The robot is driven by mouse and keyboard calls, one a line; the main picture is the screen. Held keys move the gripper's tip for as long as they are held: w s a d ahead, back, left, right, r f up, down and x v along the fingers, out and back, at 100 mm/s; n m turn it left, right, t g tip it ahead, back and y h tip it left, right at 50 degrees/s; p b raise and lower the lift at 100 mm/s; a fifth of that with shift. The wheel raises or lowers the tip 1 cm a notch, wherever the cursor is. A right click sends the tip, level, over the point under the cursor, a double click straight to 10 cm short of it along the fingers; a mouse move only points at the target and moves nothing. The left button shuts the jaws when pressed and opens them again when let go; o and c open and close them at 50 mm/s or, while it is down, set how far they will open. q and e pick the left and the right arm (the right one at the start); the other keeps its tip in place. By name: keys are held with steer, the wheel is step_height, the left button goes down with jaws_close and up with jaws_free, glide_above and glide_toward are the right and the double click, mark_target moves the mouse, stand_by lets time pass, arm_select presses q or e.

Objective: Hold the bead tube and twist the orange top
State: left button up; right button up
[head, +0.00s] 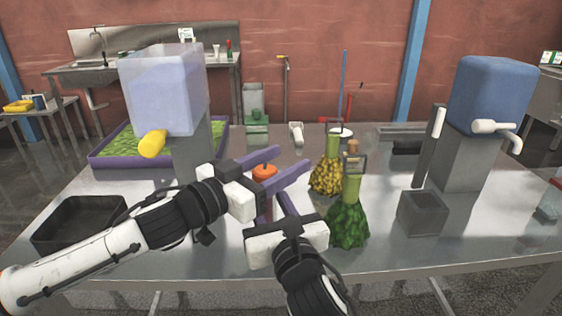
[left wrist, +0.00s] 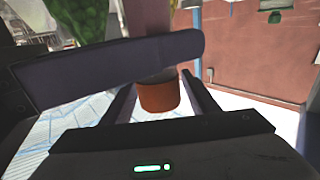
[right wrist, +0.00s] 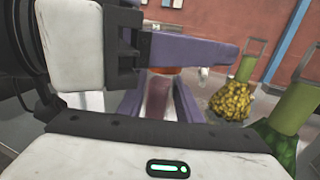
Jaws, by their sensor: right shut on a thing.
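The orange top (head: 264,172) sits between the two purple fingers of my left gripper (head: 288,159). In the left wrist view the orange top (left wrist: 159,98) shows a gap on either side, so those fingers are open around it. My right gripper (head: 273,203) is shut on the bead tube, just below the top. The pinkish tube (right wrist: 159,97) stands between its fingers in the right wrist view, with the orange top (right wrist: 166,70) partly hidden behind a purple finger of my left gripper. In the head view the grippers hide most of the tube.
A green-filled flask (head: 348,222) stands just right of my right gripper, with a yellow-filled flask (head: 326,178) behind it. A black tray (head: 75,225) lies at left, a purple tray (head: 110,160) behind it. A grey box (head: 422,213) and blue dispenser (head: 490,95) stand at right.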

mark_target(256, 175)
arm_select(q)
steer(key=shift+s+a, duration=0.15)
steer(key=shift+a, duration=0.1)
arm_select(e)
steer(key=shift+d, duration=0.1)
arm_select(q)
steer(key=v, duration=1.1)
steer(key=shift+s+a, duration=0.15)
steer(key=shift+s, duration=0.1)
arm_select(e)
steer(key=o, duration=1.3)
steer(key=shift+c, duration=0.2)
steer(key=shift+s, duration=0.1)
